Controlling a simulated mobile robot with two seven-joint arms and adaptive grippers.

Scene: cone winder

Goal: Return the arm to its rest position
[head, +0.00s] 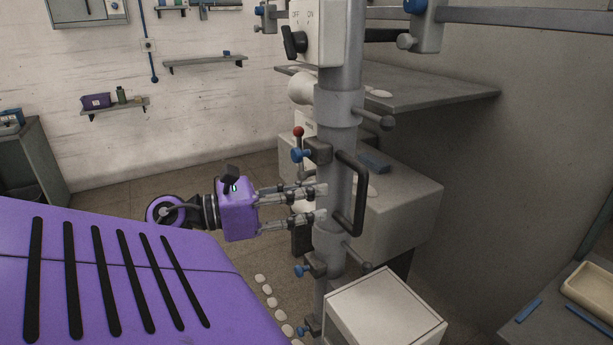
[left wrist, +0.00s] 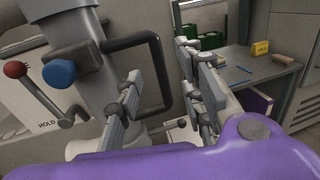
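My left gripper (head: 318,204) reaches in from the left and points at the grey column (head: 340,105) of the cone winder. Its two fingers are apart, with nothing held between them. In the left wrist view the open fingers (left wrist: 165,105) also show a clear gap. A dark D-shaped handle (head: 361,195) is fixed to the column just beyond the fingertips. In the left wrist view this handle (left wrist: 158,65) appears behind the left finger; I cannot tell whether they touch. My right gripper is in neither view.
A red-knobbed lever (head: 298,131) and a blue knob (head: 297,155) sit on the column above the gripper. A white box (head: 385,312) stands below right. A table with a beige tray (head: 591,290) is at the far right. The floor (head: 110,208) behind my arm looks free.

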